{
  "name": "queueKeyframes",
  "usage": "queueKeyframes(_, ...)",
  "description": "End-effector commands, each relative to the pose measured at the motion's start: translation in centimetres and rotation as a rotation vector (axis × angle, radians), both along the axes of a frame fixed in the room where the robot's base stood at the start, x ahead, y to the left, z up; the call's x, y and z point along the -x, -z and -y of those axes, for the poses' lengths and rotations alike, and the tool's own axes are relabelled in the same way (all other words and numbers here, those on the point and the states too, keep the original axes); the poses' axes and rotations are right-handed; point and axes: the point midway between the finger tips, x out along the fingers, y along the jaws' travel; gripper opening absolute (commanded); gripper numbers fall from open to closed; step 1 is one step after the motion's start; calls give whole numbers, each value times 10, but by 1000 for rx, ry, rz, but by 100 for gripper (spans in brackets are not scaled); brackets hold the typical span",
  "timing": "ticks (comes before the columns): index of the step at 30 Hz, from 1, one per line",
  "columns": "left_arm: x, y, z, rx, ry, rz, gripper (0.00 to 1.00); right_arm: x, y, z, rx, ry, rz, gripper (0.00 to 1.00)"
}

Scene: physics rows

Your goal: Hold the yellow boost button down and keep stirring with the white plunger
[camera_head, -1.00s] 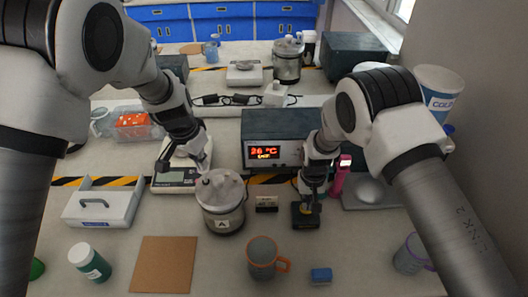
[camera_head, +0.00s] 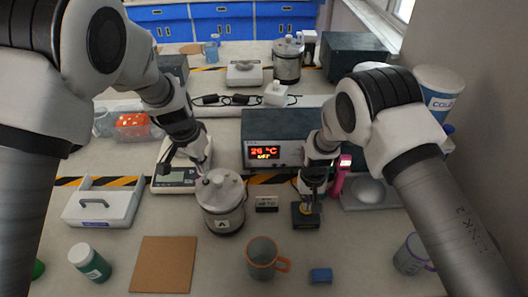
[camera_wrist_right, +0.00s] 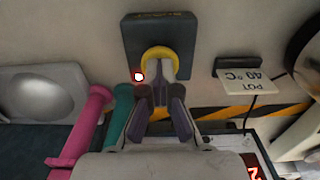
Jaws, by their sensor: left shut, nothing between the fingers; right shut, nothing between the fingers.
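The lidded pot marked A (camera_head: 222,221) stands on the bench. The white plunger (camera_head: 217,178) shows as a pale knob on its lid. My left gripper (camera_head: 205,174) is shut and empty, its tip beside the plunger knob; I cannot tell if they touch. The yellow boost button (camera_wrist_right: 150,57) sits on a dark square box (camera_wrist_right: 178,32); in the head view the button is mostly behind my right gripper (camera_head: 313,200). My right gripper is shut and empty, its fingertips over the button in the wrist view. I cannot tell how far the button is pressed.
A heater box (camera_head: 265,128) with a display reading 26 °C stands behind the pot. A small sign (camera_head: 266,203) reads POT 40 °C in the wrist view. A grey mug (camera_head: 262,252), blue block (camera_head: 321,275) and brown mat (camera_head: 164,264) lie in front.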

Motion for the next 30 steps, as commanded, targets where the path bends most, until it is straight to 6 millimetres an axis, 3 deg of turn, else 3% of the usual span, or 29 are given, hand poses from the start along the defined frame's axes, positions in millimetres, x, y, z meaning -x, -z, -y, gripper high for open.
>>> queueKeyframes(17,0,30,0,0,-1,-1,0,0,1,0,0,0,-1,0)
queueKeyframes(23,0,26,0,0,0,1,0,0,1,0,0,0,-1,0)
queueKeyframes(30,-1,0,0,-1,1,3,0,0,1,0,0,0,-1,0)
